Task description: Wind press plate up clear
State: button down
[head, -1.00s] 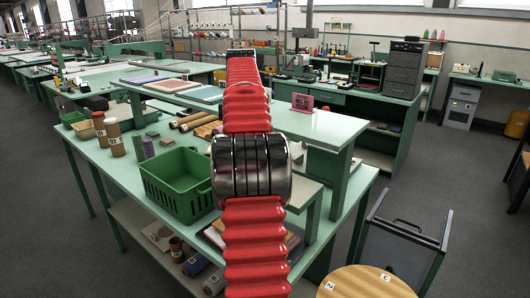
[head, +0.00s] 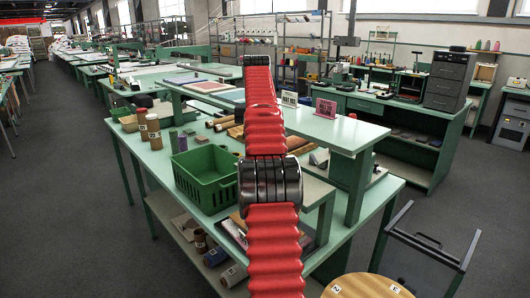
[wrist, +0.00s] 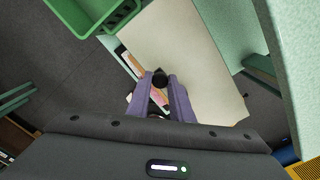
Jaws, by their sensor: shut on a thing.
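In the wrist view my gripper (wrist: 161,77) has two purple-grey fingers, closed on a small round black knob (wrist: 160,80) between their tips. A flat beige board (wrist: 190,45) lies beyond the fingertips. It may be the press plate, but I cannot tell, nor whether the knob is joined to it. Some pink and white material shows between and left of the fingers. In the head view my red ribbed arm crosses the middle, and my gripper and the knob are hidden behind it. No press can be clearly made out there.
A green basket (head: 205,180) stands on the green table left of my arm; its corner shows in the wrist view (wrist: 95,20). Brown cones (head: 154,132) stand behind it. A raised green shelf (head: 330,130) is to the right. A round wooden stool (head: 365,287) stands front right.

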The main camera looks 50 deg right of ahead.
jog(key=shift+w, duration=0.1)
jog(key=c, duration=1.6)
grip_release()
